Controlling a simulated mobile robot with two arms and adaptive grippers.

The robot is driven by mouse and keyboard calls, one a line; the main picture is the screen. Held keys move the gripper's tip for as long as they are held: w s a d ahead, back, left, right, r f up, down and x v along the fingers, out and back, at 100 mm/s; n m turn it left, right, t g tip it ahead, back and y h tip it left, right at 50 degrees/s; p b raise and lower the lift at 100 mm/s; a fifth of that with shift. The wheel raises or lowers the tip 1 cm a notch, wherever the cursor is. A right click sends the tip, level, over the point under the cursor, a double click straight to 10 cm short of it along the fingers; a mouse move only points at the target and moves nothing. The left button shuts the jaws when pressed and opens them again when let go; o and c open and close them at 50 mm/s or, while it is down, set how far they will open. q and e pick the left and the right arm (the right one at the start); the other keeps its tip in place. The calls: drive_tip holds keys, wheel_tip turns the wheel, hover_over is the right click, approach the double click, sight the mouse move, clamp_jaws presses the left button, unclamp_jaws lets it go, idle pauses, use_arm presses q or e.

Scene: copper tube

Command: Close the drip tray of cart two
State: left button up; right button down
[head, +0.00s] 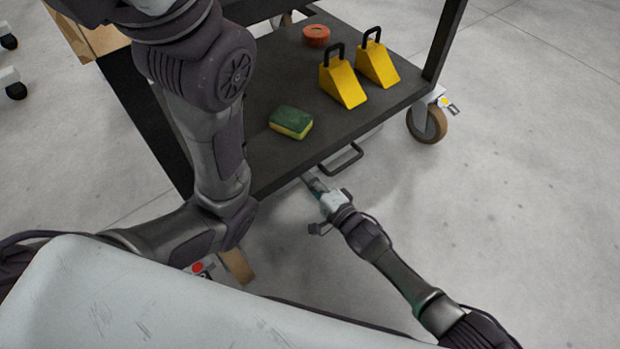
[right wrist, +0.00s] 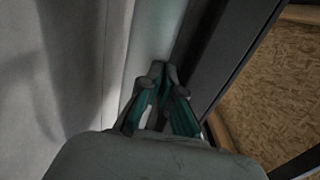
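The cart (head: 345,118) has a dark lower shelf, with a drip tray (head: 372,137) under its front edge. Only a thin pale strip of the tray shows, and the shelf hides the rest. Its dark bar handle (head: 341,158) sticks out at the front. My right gripper (head: 314,184) is at the shelf's front edge, left of the handle. In the right wrist view its fingertips (right wrist: 160,72) come together with nothing seen between them, against or very near a pale strip beside the dark shelf edge. Contact is unclear. My left arm crosses the left side; its gripper is out of view.
On the shelf are a green and yellow sponge (head: 291,122), two yellow wheel chocks (head: 343,82) (head: 377,63) and an orange-red roll (head: 316,36). A caster (head: 427,123) stands at the cart's right corner. The floor (head: 520,190) to the right is clear.

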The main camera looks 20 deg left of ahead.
drive_tip(key=shift+w+a+r, duration=0.15)
drive_tip(key=shift+w+r, duration=0.1)
drive_tip(key=shift+r, duration=0.05)
drive_tip(key=v, duration=1.2)
drive_tip(key=shift+s+f, duration=0.2)
drive_tip(key=shift+f, duration=0.1)
